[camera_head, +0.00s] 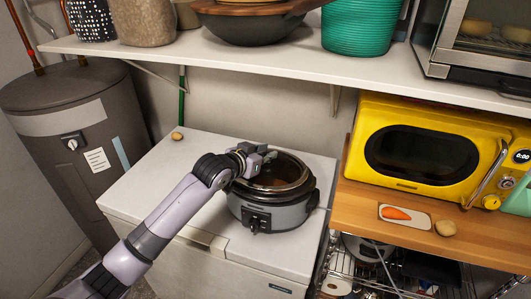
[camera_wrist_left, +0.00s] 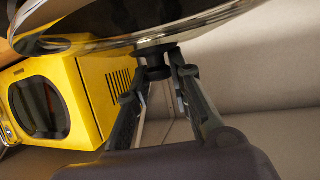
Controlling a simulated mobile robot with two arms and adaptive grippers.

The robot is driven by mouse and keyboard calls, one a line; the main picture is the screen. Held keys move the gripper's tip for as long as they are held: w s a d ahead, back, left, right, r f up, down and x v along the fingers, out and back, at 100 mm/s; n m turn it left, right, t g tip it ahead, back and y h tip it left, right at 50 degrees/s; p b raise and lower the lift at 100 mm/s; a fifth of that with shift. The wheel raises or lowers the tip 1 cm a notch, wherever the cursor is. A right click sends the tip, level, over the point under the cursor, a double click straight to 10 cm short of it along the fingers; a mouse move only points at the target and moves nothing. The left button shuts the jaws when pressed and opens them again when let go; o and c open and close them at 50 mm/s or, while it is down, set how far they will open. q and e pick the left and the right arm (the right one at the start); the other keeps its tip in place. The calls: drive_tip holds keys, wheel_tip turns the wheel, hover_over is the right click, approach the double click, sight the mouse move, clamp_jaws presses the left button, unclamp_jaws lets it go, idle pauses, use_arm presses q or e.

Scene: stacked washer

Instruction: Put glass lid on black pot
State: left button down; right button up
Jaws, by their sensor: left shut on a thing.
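The black pot, a round cooker with a grey body and a dark front control (camera_head: 255,222), stands upright on a white chest-like surface in the head view. The glass lid (camera_head: 290,168) shows as a dark see-through disc with a shiny rim at the pot's top; I cannot tell whether it touches the pot. My left gripper (camera_head: 256,160) is at the far left side of the pot's top. In the left wrist view, the gripper (camera_wrist_left: 158,78) is shut on the dark knob of the glass lid (camera_wrist_left: 150,22), whose rim fills the upper part. My right gripper is out of view.
A shelf (camera_head: 220,58) with pots and baskets runs above. A grey water tank (camera_head: 75,140) is at left. The white top (camera_head: 150,180) is mostly clear left of the pot.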

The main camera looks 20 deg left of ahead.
use_arm(q)
drive_tip(key=shift+p, duration=0.3)
idle(0.8)
drive_tip(key=shift+f, duration=0.35)
drive_tip(key=c, duration=1.4)
unclamp_jaws()
drive_tip(key=shift+o, duration=0.2)
drive_tip(key=shift+f, duration=0.1)
drive_tip(key=shift+s+f, duration=0.1)
drive_tip(key=v, duration=1.2)
